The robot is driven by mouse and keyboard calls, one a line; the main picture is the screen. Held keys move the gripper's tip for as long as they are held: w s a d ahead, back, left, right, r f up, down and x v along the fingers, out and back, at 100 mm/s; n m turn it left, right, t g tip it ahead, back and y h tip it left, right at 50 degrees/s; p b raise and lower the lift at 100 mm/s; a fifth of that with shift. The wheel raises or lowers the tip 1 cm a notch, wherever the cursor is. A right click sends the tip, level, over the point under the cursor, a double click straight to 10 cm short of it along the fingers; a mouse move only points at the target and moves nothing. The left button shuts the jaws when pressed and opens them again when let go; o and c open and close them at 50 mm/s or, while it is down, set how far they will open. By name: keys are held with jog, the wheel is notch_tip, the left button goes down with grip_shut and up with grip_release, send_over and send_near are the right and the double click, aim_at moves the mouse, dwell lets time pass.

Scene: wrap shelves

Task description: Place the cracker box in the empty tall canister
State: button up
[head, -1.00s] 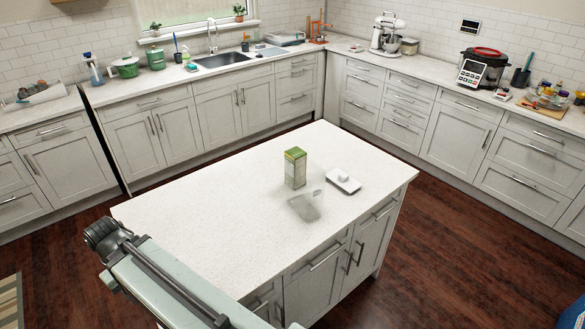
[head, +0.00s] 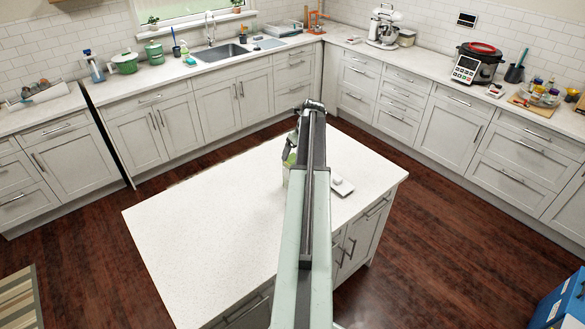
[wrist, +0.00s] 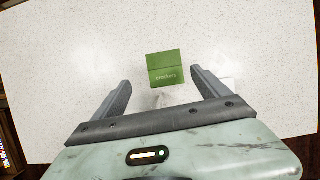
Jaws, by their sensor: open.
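The cracker box (wrist: 165,69) is green and stands on the white island. The wrist view looks down on its top. In the head view only a green strip of it (head: 287,170) shows beside my arm. My gripper (wrist: 160,78) is open and empty above the island, its fingers spread to either side of the box in the picture; I cannot tell how high it is above the box. A faint, see-through grey shape (wrist: 163,98) between the fingers may be the clear canister. In the head view my arm hides the canister's place.
A flat white object (head: 342,187) lies on the island (head: 210,220) to the right of my arm. The island's left part is bare. Counters with a sink (head: 220,53), a mixer (head: 383,28) and a cooker (head: 477,64) run along the walls. A blue object (head: 562,300) stands at lower right.

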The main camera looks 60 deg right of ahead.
aim_at(293, 159)
jog(key=shift+s+d+r+m, duration=0.1)
jog(key=shift+s+d+m, duration=0.3)
jog(key=shift+d, duration=0.05)
jog(key=b+x, duration=0.2)
jog(key=shift+f, duration=0.25)
jog(key=shift+w+f+b, duration=0.2)
jog(key=shift+w+b, duration=0.05)
jog(key=shift+b, duration=0.15)
jog(key=b+x, duration=0.5)
jog(key=shift+w+f, duration=0.1)
jog(key=shift+f, duration=0.05)
jog(key=shift+r, duration=0.25)
grip_shut()
